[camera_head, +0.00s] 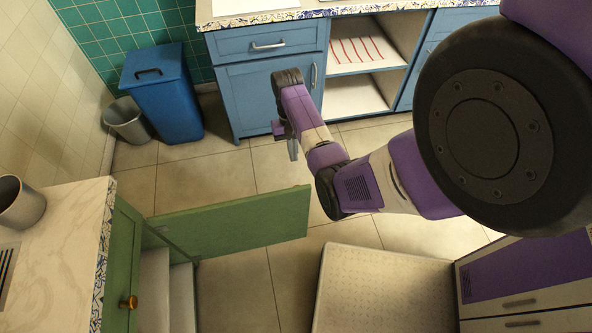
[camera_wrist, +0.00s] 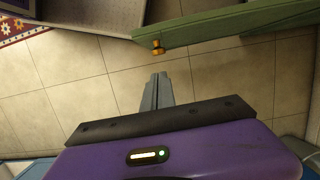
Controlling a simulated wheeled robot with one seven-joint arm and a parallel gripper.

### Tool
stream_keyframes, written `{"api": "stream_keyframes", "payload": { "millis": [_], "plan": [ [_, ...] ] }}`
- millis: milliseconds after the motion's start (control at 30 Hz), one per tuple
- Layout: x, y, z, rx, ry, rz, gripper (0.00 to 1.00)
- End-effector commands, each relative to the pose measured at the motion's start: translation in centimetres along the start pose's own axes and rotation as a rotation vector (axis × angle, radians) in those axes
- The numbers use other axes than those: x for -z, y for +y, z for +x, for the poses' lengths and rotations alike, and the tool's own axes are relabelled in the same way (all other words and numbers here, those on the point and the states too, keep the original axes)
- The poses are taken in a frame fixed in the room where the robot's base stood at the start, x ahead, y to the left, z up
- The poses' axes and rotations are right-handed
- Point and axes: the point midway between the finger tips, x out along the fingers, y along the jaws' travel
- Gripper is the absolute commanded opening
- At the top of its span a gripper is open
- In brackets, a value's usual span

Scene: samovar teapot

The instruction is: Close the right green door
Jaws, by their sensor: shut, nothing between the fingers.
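The right green door (camera_head: 236,224) stands wide open in the head view, swung out from the green cabinet (camera_head: 122,262) at the lower left over the tiled floor. In the wrist view the door (camera_wrist: 235,24) runs across the top right, with its round brass knob (camera_wrist: 157,47) on the face toward me. My gripper (camera_head: 293,150) is shut and empty, beyond the door's free end and apart from it. In the wrist view my gripper's fingertips (camera_wrist: 157,82) are together, pointing toward the knob with a gap between.
Blue cabinets (camera_head: 268,85) with an open shelf bay stand at the back. A blue bin (camera_head: 160,95) and a grey bucket (camera_head: 126,120) stand at the left wall. Open floor (camera_head: 205,175) lies between the door and the blue cabinets.

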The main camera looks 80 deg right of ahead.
Motion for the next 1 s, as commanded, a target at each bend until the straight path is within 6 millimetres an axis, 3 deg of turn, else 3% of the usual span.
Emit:
{"api": "stream_keyframes", "payload": {
  "millis": [533, 700, 1000],
  "plan": [
    [-0.1, 0.1, 9.9, 0.0, -0.002, 0.0, 0.0],
    [-2.6, 0.0, 10.0, 0.0, 0.001, -0.001, 0.0],
    [-3.9, 0.0, 10.4, 0.0, 0.003, 0.0, 0.0]
  ]
}}
